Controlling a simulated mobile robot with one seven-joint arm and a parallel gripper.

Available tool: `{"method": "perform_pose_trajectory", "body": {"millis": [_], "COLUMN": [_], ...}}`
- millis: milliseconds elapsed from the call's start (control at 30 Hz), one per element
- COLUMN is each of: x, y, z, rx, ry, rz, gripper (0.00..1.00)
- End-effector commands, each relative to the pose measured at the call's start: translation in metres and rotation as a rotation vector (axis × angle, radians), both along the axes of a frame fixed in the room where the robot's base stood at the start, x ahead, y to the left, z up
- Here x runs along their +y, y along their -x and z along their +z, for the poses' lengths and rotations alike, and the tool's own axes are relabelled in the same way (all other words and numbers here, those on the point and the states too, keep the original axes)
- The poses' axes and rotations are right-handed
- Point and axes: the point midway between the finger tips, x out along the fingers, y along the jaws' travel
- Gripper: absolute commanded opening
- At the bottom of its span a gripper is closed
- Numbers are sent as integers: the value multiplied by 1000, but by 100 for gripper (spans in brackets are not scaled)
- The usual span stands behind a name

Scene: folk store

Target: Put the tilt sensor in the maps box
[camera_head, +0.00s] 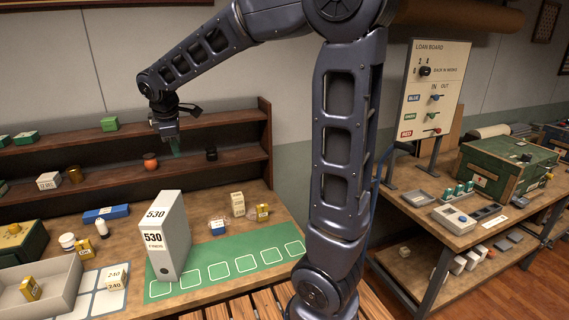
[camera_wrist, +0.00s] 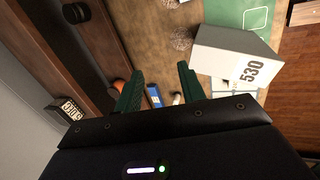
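My gripper (camera_head: 176,149) hangs in front of the wooden shelf, above the back of the left bench. Its two green fingers also show in the wrist view (camera_wrist: 160,85), spread apart with nothing held between them. I cannot tell for sure which thing is the tilt sensor; a small blue and white item (camera_head: 217,227) sits at the back of the green mat. No label clearly reads as maps; a tall grey box file (camera_head: 171,236) marked 530 stands upright at the mat's left. It shows at the right of the wrist view (camera_wrist: 232,62).
The shelf (camera_head: 110,167) holds an orange pot (camera_head: 150,161) and small boxes. The green mat (camera_head: 225,276) is mostly bare. A right bench (camera_head: 447,236) carries a green case (camera_head: 508,170).

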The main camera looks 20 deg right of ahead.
Motion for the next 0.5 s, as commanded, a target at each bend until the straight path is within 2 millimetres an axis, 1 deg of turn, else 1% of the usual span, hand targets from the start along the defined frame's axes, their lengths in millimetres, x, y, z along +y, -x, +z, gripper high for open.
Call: {"method": "perform_pose_trajectory", "body": {"millis": [33,200,300,367,500], "x": [-24,-93,-128,-149,-190], "y": [6,31,51,63,95], "z": [6,16,18,19,16], "rx": [-7,-20,-28,-35,-50], "ry": [-25,-118,-173,-207,-289], "rz": [-72,-320,-463,-547,-748], "gripper": [40,40,40,40,40]}}
